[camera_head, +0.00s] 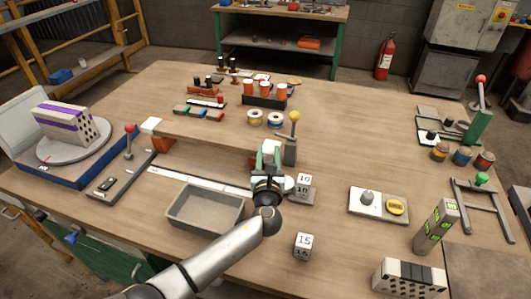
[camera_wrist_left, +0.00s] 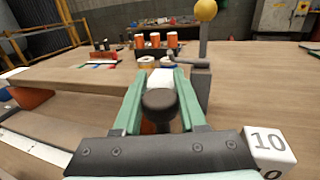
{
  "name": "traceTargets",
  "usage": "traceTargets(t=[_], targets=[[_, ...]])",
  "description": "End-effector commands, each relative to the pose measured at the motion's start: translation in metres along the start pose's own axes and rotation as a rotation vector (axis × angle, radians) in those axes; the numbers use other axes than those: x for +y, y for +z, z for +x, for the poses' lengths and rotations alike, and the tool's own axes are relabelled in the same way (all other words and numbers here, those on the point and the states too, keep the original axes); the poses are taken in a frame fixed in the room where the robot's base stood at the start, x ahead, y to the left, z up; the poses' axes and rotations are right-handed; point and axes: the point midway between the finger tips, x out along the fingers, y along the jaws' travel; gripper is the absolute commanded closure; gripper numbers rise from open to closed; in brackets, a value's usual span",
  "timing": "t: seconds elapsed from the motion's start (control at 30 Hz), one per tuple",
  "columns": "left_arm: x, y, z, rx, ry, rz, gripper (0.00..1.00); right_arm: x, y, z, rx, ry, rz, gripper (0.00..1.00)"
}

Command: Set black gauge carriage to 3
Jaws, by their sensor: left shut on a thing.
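My left gripper (camera_head: 268,153) reaches across the middle of the table, beside the yellow-ball lever (camera_head: 293,135). In the left wrist view, its green fingers (camera_wrist_left: 160,82) are closed around a dark round knob, which looks like the black gauge carriage (camera_wrist_left: 159,104). The carriage's body is hidden below the gripper and cannot be made out in the head view. A long pale scale strip (camera_head: 195,179) runs towards the gripper from the left; its marks are too small to read. My right gripper is not in view.
A grey open tray (camera_head: 205,226) stands in front of the strip. A cube marked 10 (camera_head: 303,185) stands close right of the gripper, and a cube marked 15 (camera_head: 303,245) nearer the front. Two tape rolls (camera_head: 275,120) lie behind.

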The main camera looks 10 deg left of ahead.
Motion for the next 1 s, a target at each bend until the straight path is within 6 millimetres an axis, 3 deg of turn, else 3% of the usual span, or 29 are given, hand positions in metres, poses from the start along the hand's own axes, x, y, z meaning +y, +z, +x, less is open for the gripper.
traceTargets(t=[0.1,0.13,0.4,0.77,1.0], targets=[[-0.006,-0.001,-0.002,0.002,-0.013,-0.003,1.0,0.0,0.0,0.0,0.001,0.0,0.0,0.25],[-0.006,-0.001,-0.002,0.002,-0.014,-0.003,0.58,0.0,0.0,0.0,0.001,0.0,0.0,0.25],[-0.005,-0.001,-0.002,0.002,-0.012,-0.003,0.29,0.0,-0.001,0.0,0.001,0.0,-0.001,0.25],[-0.003,-0.001,-0.008,0.002,-0.008,-0.002,0.29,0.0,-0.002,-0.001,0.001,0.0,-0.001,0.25],[-0.003,-0.001,-0.049,0.004,-0.01,-0.003,0.29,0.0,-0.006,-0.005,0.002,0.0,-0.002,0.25]])
